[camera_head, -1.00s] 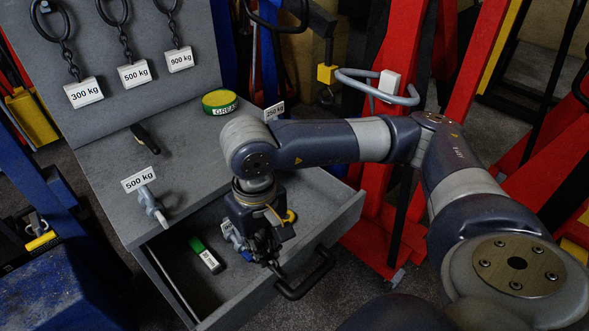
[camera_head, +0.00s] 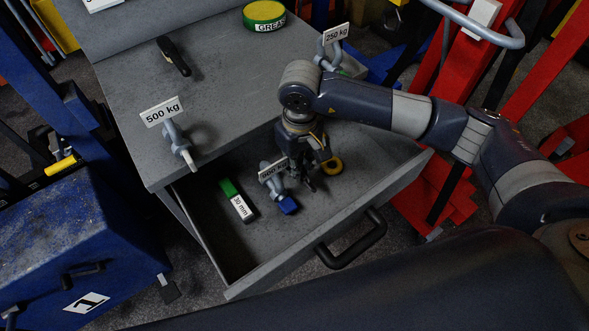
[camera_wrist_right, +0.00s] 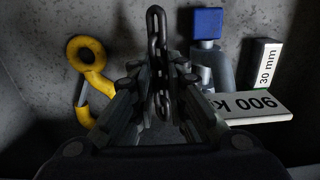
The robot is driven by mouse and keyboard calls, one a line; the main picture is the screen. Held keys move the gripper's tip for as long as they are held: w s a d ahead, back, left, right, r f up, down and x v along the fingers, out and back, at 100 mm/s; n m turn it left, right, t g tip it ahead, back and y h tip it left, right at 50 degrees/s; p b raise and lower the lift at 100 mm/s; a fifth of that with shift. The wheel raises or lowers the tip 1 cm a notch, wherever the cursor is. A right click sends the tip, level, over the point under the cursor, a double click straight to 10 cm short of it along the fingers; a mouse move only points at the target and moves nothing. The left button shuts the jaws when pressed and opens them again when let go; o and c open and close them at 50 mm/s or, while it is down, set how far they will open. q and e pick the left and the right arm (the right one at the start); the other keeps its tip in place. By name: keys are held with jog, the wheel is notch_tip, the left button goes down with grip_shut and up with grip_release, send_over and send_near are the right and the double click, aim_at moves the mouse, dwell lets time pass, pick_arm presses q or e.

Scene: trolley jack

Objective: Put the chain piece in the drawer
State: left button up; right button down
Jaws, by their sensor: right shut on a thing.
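The drawer (camera_head: 278,232) is pulled open from the grey cabinet. My right gripper (camera_head: 308,180) points down inside it, towards its right part. In the right wrist view, the gripper (camera_wrist_right: 158,108) is shut on the dark chain piece (camera_wrist_right: 158,50), whose links stick out beyond the fingertips against the grey drawer floor. I cannot tell whether the chain touches the floor. In the head view the chain is too small and dark to make out. My left gripper is not in view.
The drawer also holds a yellow hook (camera_head: 331,166), a 900 kg shackle with a blue end (camera_head: 288,206), and a green-white 30 mm block (camera_head: 238,205). A 500 kg shackle (camera_head: 176,140), a black-handled tool (camera_head: 173,56) and a grease tin (camera_head: 264,15) are on the cabinet top.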

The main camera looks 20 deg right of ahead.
jog(key=shift+f, duration=0.75)
notch_tip(320, 180, down, 4)
jog(key=shift+w+r, duration=0.1)
jog(key=shift+r, duration=0.15)
jog(key=shift+f, duration=0.2)
jog(key=c, duration=1.6)
grip_release()
jog(key=shift+r, duration=0.1)
jog(key=shift+c, duration=0.2)
jog(key=shift+o, duration=0.3)
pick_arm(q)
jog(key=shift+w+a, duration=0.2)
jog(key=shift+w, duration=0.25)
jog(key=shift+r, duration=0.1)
